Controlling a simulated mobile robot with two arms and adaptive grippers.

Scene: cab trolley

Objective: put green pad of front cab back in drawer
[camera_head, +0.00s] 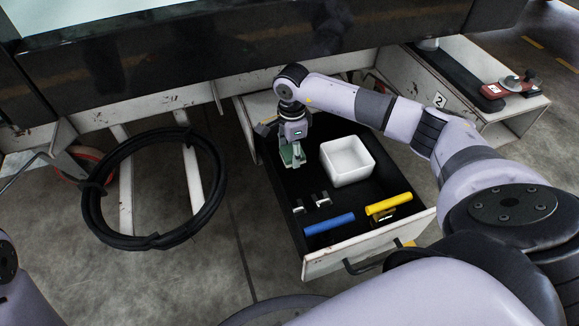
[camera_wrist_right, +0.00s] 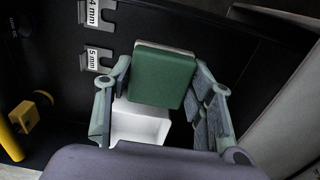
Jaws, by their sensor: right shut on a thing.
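The green pad (camera_wrist_right: 160,74) is a small block with a green face and a pale edge. In the wrist view it sits between the fingers of my right gripper (camera_wrist_right: 162,88), which is shut on it. In the head view my right gripper (camera_head: 292,156) points down inside the back left part of the open drawer (camera_head: 318,262), with the pad mostly hidden by the fingers. I cannot tell whether the pad touches the drawer floor. My left gripper is out of view.
The drawer holds a white square bin (camera_head: 347,161), metal holders (camera_head: 312,202), a blue bar (camera_head: 329,224), a yellow bar (camera_head: 388,204) and a small yellow piece (camera_head: 383,218). A black hose coil (camera_head: 92,215) hangs at left. The trolley body (camera_head: 150,112) overhangs the drawer's back.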

